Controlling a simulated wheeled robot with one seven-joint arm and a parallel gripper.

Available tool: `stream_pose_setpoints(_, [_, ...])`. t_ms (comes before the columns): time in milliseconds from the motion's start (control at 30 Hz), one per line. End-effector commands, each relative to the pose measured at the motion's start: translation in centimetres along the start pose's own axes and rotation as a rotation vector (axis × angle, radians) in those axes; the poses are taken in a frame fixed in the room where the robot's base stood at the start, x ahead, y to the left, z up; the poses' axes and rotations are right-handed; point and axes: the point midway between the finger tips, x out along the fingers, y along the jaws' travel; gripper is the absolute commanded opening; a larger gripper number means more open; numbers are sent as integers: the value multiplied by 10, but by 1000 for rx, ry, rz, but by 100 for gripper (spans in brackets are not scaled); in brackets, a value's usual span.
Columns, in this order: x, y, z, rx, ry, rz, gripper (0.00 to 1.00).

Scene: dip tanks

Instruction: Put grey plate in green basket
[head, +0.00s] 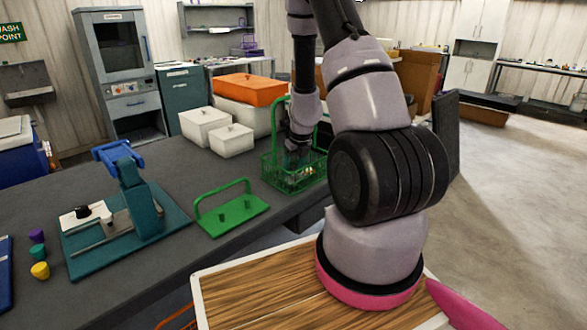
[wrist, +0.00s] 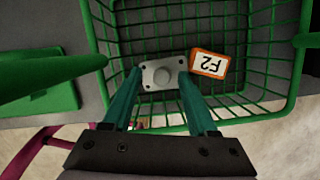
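The green basket (head: 266,176) is a wire basket with a tall handle, standing near the bench's right edge. In the wrist view its mesh wall (wrist: 285,60) surrounds the area below my gripper. The grey plate (wrist: 150,71), a small flat piece with a round knob, shows inside the basket, seemingly on its floor. My gripper (wrist: 160,72) points down into the basket, its teal fingers apart on either side of the knob with gaps visible. In the head view, the basket mesh and my arm largely hide the fingers, and I cannot make out the plate.
The basket handle (wrist: 45,80) rises close to my gripper. A green rack with a handle (head: 232,215), white boxes (head: 232,140), an orange tray (head: 249,89) and a teal fixture (head: 136,205) stand nearby.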

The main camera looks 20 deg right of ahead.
Motion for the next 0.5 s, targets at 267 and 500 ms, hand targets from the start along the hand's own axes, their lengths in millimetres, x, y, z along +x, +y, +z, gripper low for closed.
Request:
stream_pose_setpoints(267, [-2, 0, 1, -1, -1, 0, 58])
stream_pose_setpoints(500, [-21, 0, 5, -5, -4, -1, 58])
